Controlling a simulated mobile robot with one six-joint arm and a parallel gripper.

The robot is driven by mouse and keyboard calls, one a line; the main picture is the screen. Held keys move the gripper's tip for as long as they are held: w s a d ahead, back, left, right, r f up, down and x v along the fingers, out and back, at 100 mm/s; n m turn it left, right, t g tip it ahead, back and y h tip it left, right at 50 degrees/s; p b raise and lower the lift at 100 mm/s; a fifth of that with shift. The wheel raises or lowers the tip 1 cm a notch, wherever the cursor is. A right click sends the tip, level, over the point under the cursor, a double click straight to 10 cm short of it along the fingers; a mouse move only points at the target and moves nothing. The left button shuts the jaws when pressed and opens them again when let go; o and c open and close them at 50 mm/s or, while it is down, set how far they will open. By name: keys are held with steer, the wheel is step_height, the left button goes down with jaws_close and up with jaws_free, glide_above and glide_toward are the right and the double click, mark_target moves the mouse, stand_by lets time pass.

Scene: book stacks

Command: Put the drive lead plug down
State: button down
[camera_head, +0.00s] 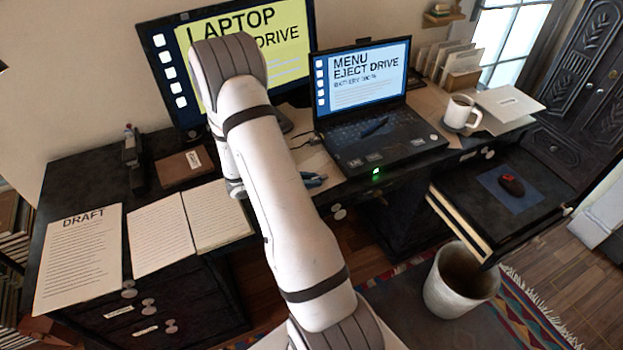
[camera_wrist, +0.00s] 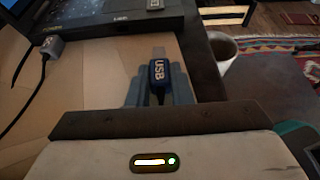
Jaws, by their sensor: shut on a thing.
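The drive lead plug (camera_wrist: 158,72) is dark blue with white "USB" lettering and a grey metal tip. In the wrist view it sits between the two blue-grey fingers of my gripper (camera_wrist: 158,84), which is shut on it. The metal tip points away from the gripper, towards the laptop edge. A short piece of dark lead runs back from the plug, and the rest is hidden. In the head view my gripper (camera_head: 313,180) shows only partly beside my arm, near the desk's front edge. The plug cannot be made out there.
The open laptop (camera_head: 380,135) stands right of my arm. A grey connector (camera_wrist: 50,48) on a black cable is beside it. Bare tan desk surface (camera_wrist: 95,75) lies left of the plug. The desk edge and a waste bin (camera_head: 455,290) are to the right. A mug (camera_head: 460,112) stands beyond the laptop.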

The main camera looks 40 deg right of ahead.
steer(key=shift+f, duration=0.25)
steer(key=c, duration=1.3)
jaws_free()
steer(key=shift+r, duration=0.15)
